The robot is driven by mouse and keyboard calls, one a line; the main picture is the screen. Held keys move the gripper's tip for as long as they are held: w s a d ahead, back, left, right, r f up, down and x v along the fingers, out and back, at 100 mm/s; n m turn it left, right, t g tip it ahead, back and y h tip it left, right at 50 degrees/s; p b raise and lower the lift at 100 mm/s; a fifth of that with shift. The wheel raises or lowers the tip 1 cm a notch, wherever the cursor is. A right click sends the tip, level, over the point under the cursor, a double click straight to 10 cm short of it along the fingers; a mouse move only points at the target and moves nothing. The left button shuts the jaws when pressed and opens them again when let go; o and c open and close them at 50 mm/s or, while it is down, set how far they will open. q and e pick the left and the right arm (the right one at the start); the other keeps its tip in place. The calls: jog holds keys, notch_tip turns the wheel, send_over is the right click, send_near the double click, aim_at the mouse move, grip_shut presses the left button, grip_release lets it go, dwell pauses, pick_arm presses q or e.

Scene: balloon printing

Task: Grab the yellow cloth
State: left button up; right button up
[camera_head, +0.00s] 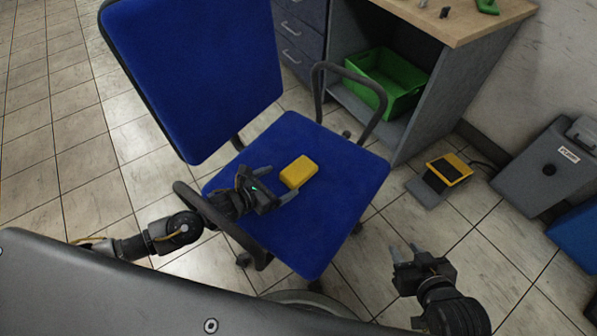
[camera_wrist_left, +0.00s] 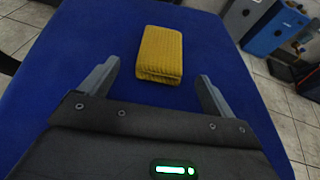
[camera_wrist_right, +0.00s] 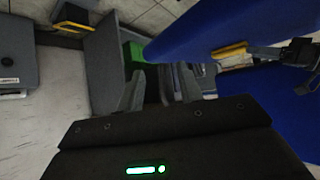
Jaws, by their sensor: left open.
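The yellow cloth (camera_head: 299,172) is a folded, ribbed block lying on the blue chair seat (camera_head: 345,190). It also shows in the left wrist view (camera_wrist_left: 161,52), beyond and between the fingertips. My left gripper (camera_head: 283,181) is open and empty, low over the seat just left of the cloth, with its fingers pointing toward it. The cloth is not between the fingers. My right gripper (camera_head: 404,249) is open and empty, above the floor to the right of the chair. The cloth also shows in the right wrist view (camera_wrist_right: 229,50), partly seen at the seat's edge.
The blue backrest (camera_head: 200,70) and dark armrests (camera_head: 318,85) flank the seat. A desk (camera_head: 470,18) with a green crate (camera_head: 415,82) below stands behind. A yellow-topped pedal (camera_head: 448,170) and grey box (camera_head: 545,165) stand on the floor at right.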

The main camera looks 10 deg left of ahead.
aim_at(288, 178)
pick_arm(q)
jog(key=b+x, duration=0.1)
jog(key=x, duration=0.3)
jog(key=shift+d+f, duration=0.1)
jog(key=shift+w+d+f, duration=0.15)
jog(key=shift+w+d, duration=0.15)
jog(key=shift+w, duration=0.05)
jog(key=c, duration=1.1)
jog(key=shift+o, duration=0.2)
pick_arm(e)
jog(key=w+a+r+t+y, duration=0.1)
jog(key=w+a+r+t, duration=0.1)
jog(key=r, duration=0.1)
jog(key=shift+a+n+y, duration=0.3)
jog(key=shift+n+y, duration=0.1)
